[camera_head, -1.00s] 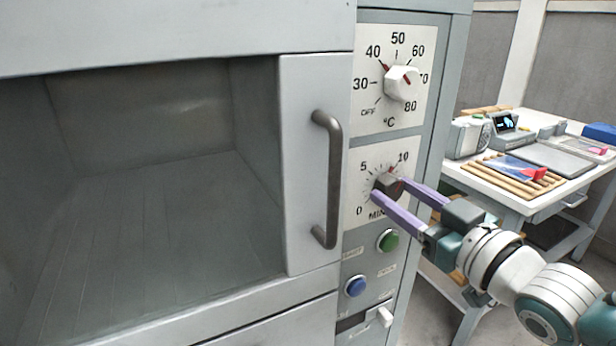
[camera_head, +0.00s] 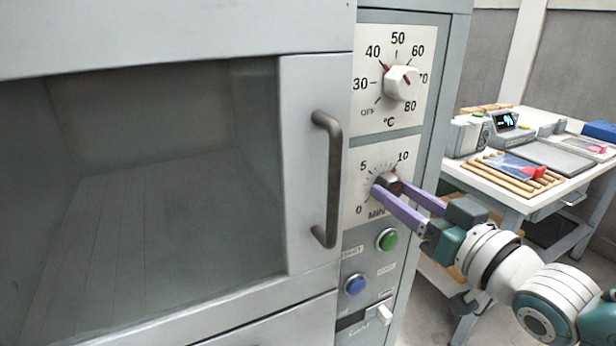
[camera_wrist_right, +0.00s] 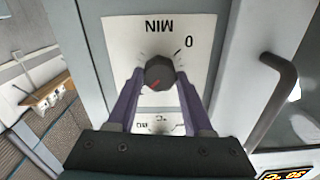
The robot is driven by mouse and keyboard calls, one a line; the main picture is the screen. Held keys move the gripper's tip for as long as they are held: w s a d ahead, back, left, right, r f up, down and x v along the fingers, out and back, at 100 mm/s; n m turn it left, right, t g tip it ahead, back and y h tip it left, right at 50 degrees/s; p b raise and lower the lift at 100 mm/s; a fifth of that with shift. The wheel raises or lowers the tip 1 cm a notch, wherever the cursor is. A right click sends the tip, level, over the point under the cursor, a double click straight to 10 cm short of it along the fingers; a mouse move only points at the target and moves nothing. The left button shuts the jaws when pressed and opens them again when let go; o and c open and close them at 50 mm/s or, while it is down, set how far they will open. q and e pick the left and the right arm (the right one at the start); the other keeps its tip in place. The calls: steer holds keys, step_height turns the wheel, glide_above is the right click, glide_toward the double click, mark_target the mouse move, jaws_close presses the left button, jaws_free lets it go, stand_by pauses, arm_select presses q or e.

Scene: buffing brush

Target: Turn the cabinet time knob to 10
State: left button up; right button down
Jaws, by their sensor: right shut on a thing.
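The time knob (camera_head: 387,183) is a dark round knob on the lower white dial plate (camera_head: 356,216), marked 0, 5, 10 and MIN. My right gripper (camera_head: 389,188) has its purple fingers on either side of the knob and is shut on it. The wrist view shows the knob (camera_wrist_right: 158,72) upside down between the fingertips (camera_wrist_right: 158,78). Its red mark points down-left there, which is up-right on the dial, on the side of the 10. The fingers partly hide the scale, so the exact reading is unclear. My left gripper is not in view.
Above is a white temperature knob (camera_head: 401,83), its red mark near 40. A vertical door handle (camera_head: 328,180) stands close left of the dial. Green (camera_head: 387,240) and blue (camera_head: 355,285) buttons sit below. A cluttered side table (camera_head: 512,207) stands to the right.

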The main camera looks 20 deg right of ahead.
steer(key=shift+c, duration=1.5)
jaws_free()
steer(key=s, duration=1)
steer(key=shift+d+p, duration=0.4)
steer(key=shift+p, duration=0.05)
steer(key=shift+w+a, duration=0.1)
